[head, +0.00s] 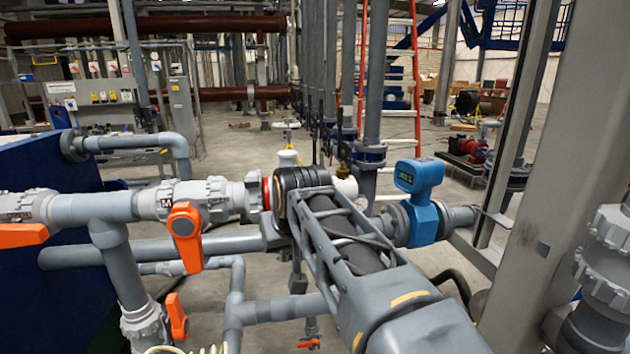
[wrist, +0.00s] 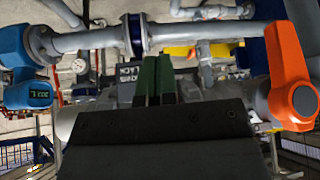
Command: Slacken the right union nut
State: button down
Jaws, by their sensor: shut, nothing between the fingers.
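In the head view, a grey pipe line carries a white-grey valve with an orange handle (head: 185,224). A ribbed union nut (head: 215,198) sits on the valve's right side, and a similar ribbed nut (head: 150,203) on its left. My arm reaches in from the lower right and ends beside the line, right of the right nut; it hides my fingers there. In the wrist view, my gripper (wrist: 154,62) has its dark and green fingers together, with nothing between them. The orange handle (wrist: 286,65) is to their right. I cannot make out the right nut in this view.
A blue flow meter (head: 418,192) stands right of my arm; it also shows in the wrist view (wrist: 22,68). A second orange handle (head: 20,235) is at far left, another (head: 176,315) below. A blue panel (head: 35,270) and grey post (head: 560,170) flank the pipes.

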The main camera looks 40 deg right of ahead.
jog(key=d+r+m+t+h+p, duration=0.1)
jog(key=d+r, duration=0.4)
jog(key=r, duration=0.5)
jog(key=d+r+m+t+h+p, duration=0.15)
jog(key=d+r, duration=0.25)
jog(key=r, duration=0.6)
jog(key=b+x, duration=0.1)
jog(key=x, duration=0.2)
jog(key=b+x, duration=0.1)
jog(key=x, duration=0.2)
jog(key=s+b+x, duration=0.1)
jog(key=b+x, duration=0.1)
jog(key=x, duration=0.1)
jog(key=shift+f, duration=0.35)
